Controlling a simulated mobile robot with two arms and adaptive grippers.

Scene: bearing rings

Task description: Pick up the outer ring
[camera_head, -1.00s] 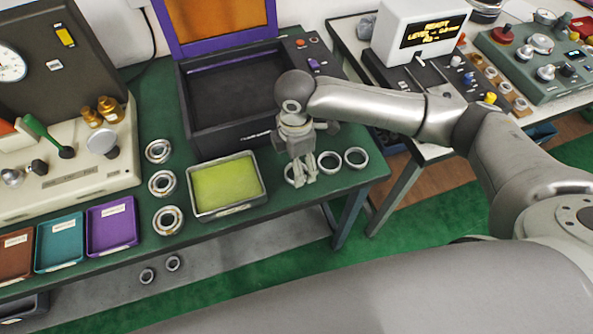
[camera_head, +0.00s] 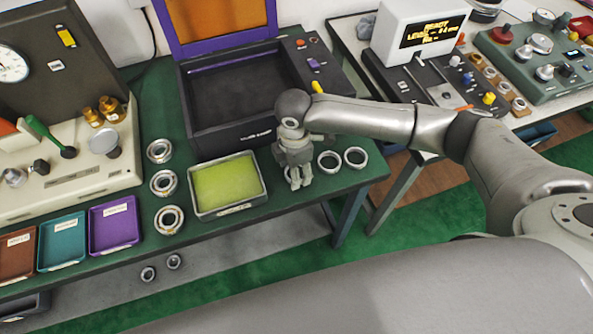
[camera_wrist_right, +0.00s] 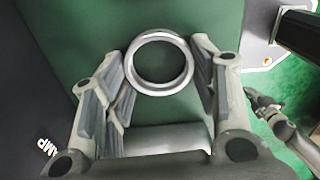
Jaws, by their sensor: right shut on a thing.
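My right gripper (camera_head: 298,184) points down at the right front of the green table. It is shut on a plain silver outer ring, with a finger on each side of it. The ring (camera_wrist_right: 160,89) shows nearly whole between the fingers in the right wrist view (camera_wrist_right: 163,95). Two similar rings, one nearer (camera_head: 329,171) and one farther right (camera_head: 355,167), lie just right of the gripper. My left gripper is not in view.
A tray with a yellow-green pad (camera_head: 256,201) stands left of the gripper. Several bearings (camera_head: 162,183) stand in a column beyond it. A black open box (camera_head: 231,137) is behind. The table's front and right edges are close to the gripper.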

